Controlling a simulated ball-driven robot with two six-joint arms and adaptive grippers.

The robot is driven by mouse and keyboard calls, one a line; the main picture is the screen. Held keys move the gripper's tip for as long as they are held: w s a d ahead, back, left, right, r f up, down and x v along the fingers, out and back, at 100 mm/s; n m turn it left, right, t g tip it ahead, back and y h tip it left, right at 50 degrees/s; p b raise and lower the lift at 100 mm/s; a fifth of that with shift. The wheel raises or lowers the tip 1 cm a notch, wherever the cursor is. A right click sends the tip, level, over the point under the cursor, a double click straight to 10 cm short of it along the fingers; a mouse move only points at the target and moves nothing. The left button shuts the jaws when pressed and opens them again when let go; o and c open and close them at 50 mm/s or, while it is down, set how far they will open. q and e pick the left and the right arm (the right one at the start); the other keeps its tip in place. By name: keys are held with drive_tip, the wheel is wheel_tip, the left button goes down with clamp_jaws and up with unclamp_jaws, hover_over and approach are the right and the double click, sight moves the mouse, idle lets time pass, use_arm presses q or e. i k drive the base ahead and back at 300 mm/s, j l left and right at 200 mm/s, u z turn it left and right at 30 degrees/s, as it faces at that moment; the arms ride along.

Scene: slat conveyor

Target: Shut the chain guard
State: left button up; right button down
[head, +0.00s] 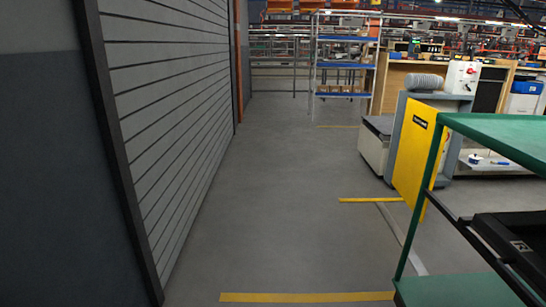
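A yellow panel (412,155), which looks like the chain guard, stands at the right of the head view. It has a small dark label near its top and seems to stand swung out from the grey housing (396,140) behind it. Its right edge is partly hidden by a green cart post. I cannot see its hinge or latch clearly. Neither of my grippers shows in the head view.
A green cart (500,132) stands close at the right, in front of the panel. A slatted grey shutter wall (170,110) runs along the left. The grey floor between is clear, with yellow marking strips (305,297). A blue-shelved rack (345,64) stands farther back.

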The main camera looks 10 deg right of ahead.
sight(419, 123)
drive_tip(key=i+z, duration=0.4)
drive_tip(key=i+j+z, duration=0.1)
drive_tip(key=i+z, duration=0.35)
drive_tip(key=i, duration=0.2)
drive_tip(key=i+j+z, duration=0.25)
drive_tip(key=i+z, duration=0.15)
drive_tip(key=i+j+z, duration=0.7)
drive_tip(key=i+j, duration=0.4)
